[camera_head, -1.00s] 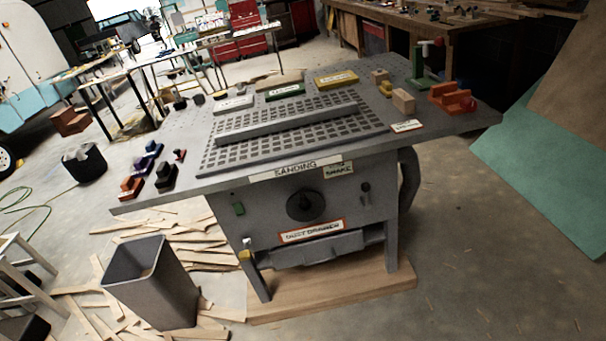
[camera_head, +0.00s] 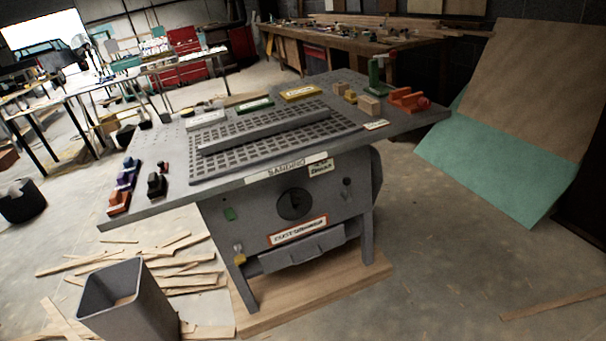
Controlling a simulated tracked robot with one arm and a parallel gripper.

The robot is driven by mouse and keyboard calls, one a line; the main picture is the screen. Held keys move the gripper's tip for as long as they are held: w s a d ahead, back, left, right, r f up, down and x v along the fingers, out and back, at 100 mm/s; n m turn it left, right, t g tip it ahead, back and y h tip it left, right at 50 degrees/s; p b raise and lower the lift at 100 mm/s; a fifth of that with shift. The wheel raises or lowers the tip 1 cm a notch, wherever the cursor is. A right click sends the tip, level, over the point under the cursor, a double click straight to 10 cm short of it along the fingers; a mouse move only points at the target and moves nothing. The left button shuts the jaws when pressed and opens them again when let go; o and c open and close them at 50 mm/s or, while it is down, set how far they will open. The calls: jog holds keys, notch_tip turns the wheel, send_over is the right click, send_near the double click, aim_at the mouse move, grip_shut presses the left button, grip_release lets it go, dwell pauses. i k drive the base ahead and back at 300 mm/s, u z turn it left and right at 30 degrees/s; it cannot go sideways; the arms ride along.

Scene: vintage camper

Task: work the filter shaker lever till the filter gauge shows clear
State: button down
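The sanding table (camera_head: 222,192) stands in the middle of the head view, with a "SANDING" label (camera_head: 282,172) on its front edge. My gripper is not in view.
A dust drawer (camera_head: 302,249) sits low in the table front. A grey bin (camera_head: 128,305) and scattered wood strips stand at the front left. Sanding blocks (camera_head: 156,185) lie on the tabletop's left. A leaning teal-and-brown panel (camera_head: 500,150) is at right. The concrete floor at front right is mostly clear.

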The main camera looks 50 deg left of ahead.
aim_at(240, 259)
jog(key=u, duration=1.05)
jog(key=i, duration=1.05)
jog(key=u, duration=1.7)
jog(key=k, duration=1.4)
jog(key=z, duration=0.7)
